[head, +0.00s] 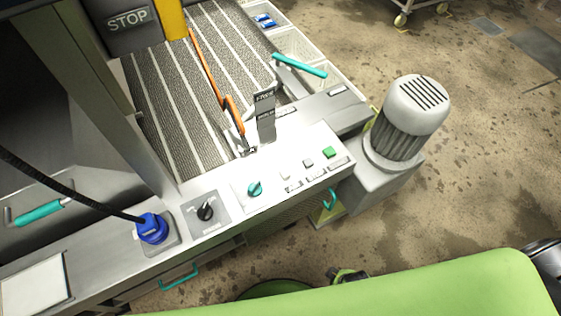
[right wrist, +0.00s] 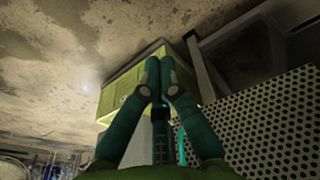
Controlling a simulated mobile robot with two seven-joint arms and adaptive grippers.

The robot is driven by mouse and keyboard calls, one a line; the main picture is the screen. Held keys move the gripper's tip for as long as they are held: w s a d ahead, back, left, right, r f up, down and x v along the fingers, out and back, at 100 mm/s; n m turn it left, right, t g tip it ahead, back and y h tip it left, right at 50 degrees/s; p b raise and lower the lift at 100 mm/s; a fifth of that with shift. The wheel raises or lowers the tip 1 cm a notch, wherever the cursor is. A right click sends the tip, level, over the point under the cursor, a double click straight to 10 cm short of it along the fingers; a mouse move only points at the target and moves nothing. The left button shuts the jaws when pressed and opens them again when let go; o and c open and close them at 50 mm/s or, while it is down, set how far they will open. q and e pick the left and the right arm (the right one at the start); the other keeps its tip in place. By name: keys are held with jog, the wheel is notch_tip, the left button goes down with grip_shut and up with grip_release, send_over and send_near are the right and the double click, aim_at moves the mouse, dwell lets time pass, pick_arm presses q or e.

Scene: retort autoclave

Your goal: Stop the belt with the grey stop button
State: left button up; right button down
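The small grey button (head: 308,163) is on the sloping control panel (head: 226,181) in the head view. It sits between a green button (head: 329,152) at its right and a white button (head: 285,175) at its left. Labels lie below the buttons, too small to read. The belt (head: 175,110), dark with light stripes, lies behind the panel. My right gripper (right wrist: 160,68) is in the right wrist view, its two fingers together at the tips with nothing between them. No button shows in that view. My left gripper is in neither view.
A teal knob (head: 254,189), a black rotary switch (head: 205,212) and a blue plug (head: 151,228) with a cable share the panel. An orange-handled lever (head: 234,113) rises behind the buttons. A grey motor (head: 408,112) stands to the right. A perforated panel (right wrist: 270,120) is right of my right gripper.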

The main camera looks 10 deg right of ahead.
jog(key=w+a+r+n+t+p, duration=0.15)
jog(key=w+r, duration=0.35)
jog(key=r, duration=0.6)
jog(key=w+a+r+n+t+y+p, duration=0.1)
jog(key=w+r+p, duration=0.3)
jog(key=r, duration=0.8)
jog(key=w+a+r+n+t+p, duration=0.1)
jog(key=w+r+n+p, duration=0.1)
jog(key=w+r, duration=0.65)
jog(key=w+a+r+n+t+y, duration=0.1)
jog(key=w+a+r+n+y, duration=0.35)
jog(key=n, duration=0.45)
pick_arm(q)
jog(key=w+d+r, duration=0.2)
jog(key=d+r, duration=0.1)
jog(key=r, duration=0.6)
pick_arm(e)
jog(key=w+d+n+t, duration=0.1)
jog(key=w+d+n, duration=0.2)
jog(key=w+n, duration=0.5)
jog(key=shift+w+r+n, duration=0.3)
jog(key=shift+r+n, duration=0.05)
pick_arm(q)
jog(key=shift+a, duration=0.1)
pick_arm(e)
jog(key=shift+f+t+h, duration=0.1)
jog(key=shift+t+h, duration=0.15)
